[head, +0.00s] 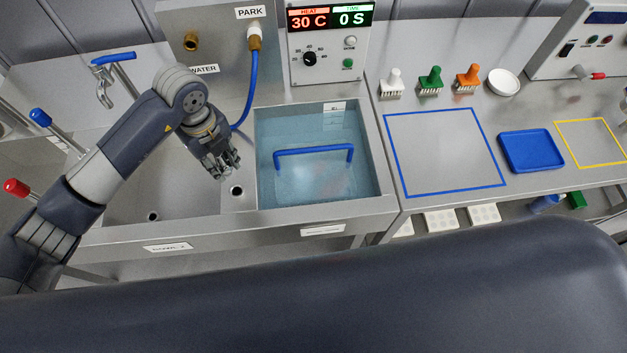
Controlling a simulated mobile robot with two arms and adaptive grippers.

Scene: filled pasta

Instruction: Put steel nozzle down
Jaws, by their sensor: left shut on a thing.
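My left gripper (224,168) hangs over the steel sink, just left of the water bath. It is shut on the steel nozzle, which is mostly hidden by the fingers and hard to tell from them. A blue hose (251,88) runs down from the brass fitting (254,42) under the PARK label and passes behind my left wrist. My right gripper is not in view.
The sink floor (180,198) is bare, with a drain hole. The water bath (262,200) holds a basket with a blue handle (313,150). A tap (103,85) stands behind the sink. Brushes, a white bowl (503,82) and a blue tray (531,151) stand to the right.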

